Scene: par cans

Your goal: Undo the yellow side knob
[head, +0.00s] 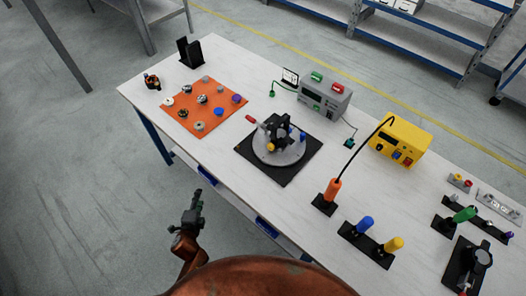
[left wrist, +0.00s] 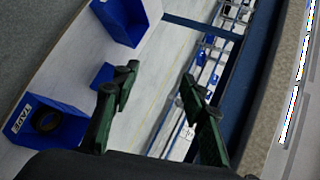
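A dark par can (head: 278,130) stands on a round grey plate (head: 291,157) over a black square mat (head: 288,175) in the middle of the bench. The yellow side knob (head: 270,147) sits on its near side, low down. A blue knob (head: 302,136) shows on its right side. My left gripper (head: 195,200) is off the near edge of the bench, left of and well apart from the fixture. The left wrist view shows its green fingers (left wrist: 155,95) spread apart with nothing between them. My right gripper is not in view.
An orange mat (head: 205,130) with several small parts lies at the left. An orange-handled tool (head: 333,188), a blue-handled (head: 365,223) and a yellow-handled tool (head: 394,243) stand right of the fixture. Grey (head: 326,98) and yellow (head: 401,141) boxes stand behind. A blue TAPE bin (left wrist: 45,120) hangs at the bench edge.

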